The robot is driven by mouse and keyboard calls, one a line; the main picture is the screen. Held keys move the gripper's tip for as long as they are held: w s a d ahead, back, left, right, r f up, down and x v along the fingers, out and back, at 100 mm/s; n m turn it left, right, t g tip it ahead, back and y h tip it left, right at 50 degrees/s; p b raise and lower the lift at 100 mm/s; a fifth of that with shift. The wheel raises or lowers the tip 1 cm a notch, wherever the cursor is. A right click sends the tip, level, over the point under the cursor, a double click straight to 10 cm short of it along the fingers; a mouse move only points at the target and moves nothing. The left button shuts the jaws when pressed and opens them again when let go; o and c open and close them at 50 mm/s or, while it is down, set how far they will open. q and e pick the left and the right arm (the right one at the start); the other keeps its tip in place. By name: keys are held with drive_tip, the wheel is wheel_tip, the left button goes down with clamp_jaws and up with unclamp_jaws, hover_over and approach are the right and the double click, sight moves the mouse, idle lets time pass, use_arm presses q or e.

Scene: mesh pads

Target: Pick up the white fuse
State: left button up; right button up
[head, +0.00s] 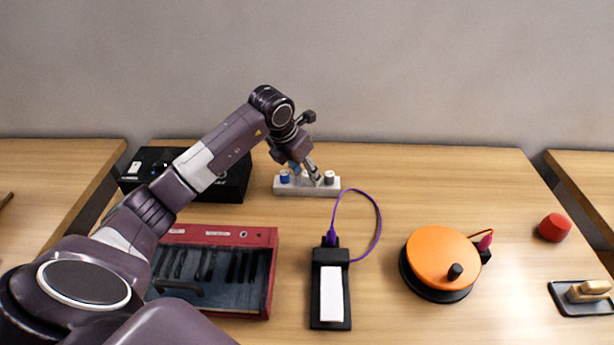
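A pale rectangular block (306,191) lies toward the back of the table and bears small cylindrical pieces. A blue one (285,177) stands at its left end. A grey-white one (329,177) stands toward its right end and looks like the white fuse. My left gripper (314,177) reaches down to the block from above, its fingertips just left of the grey-white piece. Whether they touch it or hold anything is too small to tell. The gripper hides the middle of the block. My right gripper is not in view.
A black box (232,184) stands behind my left arm. A red-framed case (272,270) lies in front. A black device with a purple cable (379,225) lies at the middle front. An orange-topped disc (440,258) and a red piece (555,227) are at the right.

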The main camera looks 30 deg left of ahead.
sight(306, 174)
use_arm(q)
drive_tip(key=shift+w+f, duration=0.1)
drive_tip(key=shift+f, duration=0.1)
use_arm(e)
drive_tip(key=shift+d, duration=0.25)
use_arm(q)
drive_tip(key=c, duration=1)
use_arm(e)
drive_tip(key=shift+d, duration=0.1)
use_arm(q)
drive_tip(key=shift+r, duration=0.15)
